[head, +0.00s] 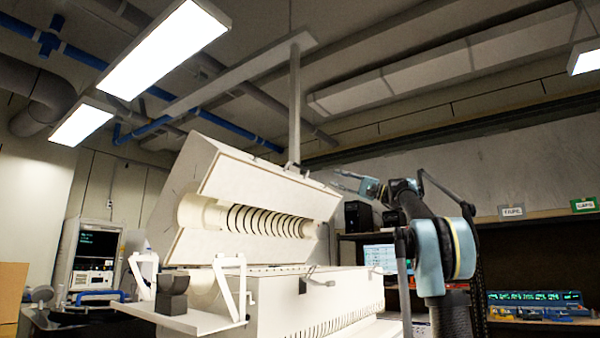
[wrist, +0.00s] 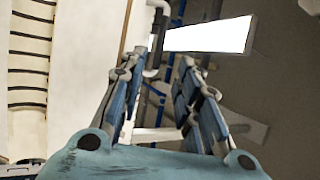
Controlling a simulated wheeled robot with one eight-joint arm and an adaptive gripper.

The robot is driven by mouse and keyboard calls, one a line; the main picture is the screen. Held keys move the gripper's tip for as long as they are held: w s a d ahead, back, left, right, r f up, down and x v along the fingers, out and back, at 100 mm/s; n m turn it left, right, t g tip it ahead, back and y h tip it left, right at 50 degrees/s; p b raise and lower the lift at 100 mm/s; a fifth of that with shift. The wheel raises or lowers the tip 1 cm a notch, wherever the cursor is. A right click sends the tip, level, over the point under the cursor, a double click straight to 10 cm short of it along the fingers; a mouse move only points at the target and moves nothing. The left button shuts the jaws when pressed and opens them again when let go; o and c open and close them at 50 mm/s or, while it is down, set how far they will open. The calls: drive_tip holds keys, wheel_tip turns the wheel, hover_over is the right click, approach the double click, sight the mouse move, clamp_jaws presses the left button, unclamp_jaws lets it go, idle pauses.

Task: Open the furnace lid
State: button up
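The white furnace (head: 320,300) stands in the middle of the head view. Its lid (head: 255,185) is swung up and tilted back, and its ribbed half-round chamber faces forward. In the wrist view the lid's pale edge (wrist: 108,60) and dark ribs fill the left side. My gripper (head: 352,182) is beside the lid's right end in the head view, small and partly hidden by my arm. In the wrist view my gripper (wrist: 160,68) has its fingers apart with nothing held between them. A grey and dark handle-like bar (wrist: 157,35) shows beyond the fingertips; I cannot tell whether they touch it.
A white post (head: 295,105) rises behind the lid. A white side shelf (head: 190,318) with a dark block (head: 172,292) juts out at the furnace's left. A dark shelf (head: 540,215) with instruments stands at right. An instrument rack (head: 95,255) stands at left.

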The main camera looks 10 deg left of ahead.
sight(300, 167)
drive_tip(key=x, duration=1.7)
drive_tip(key=shift+a, duration=0.2)
drive_tip(key=shift+s, duration=0.1)
clamp_jaws()
